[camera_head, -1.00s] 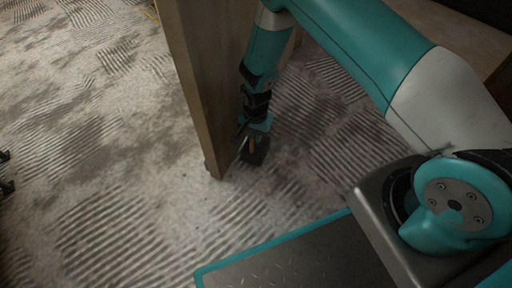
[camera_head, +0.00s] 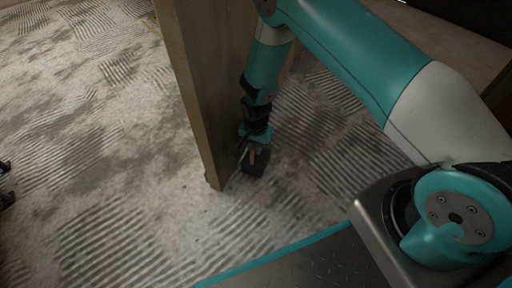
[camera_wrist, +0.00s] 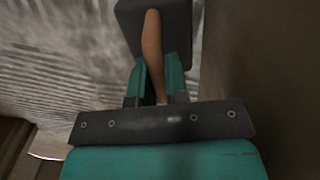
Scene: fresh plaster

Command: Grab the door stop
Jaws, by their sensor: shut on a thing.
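My gripper (camera_head: 252,148) points down and is shut on the door stop. The wrist view shows its teal fingers (camera_wrist: 157,80) on either side of the handle. I cannot tell whether the block touches the floor.
The wooden door panel (camera_head: 205,110) stands upright just left of my gripper, very close to it. A dark object (camera_head: 5,185) shows at the far left edge.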

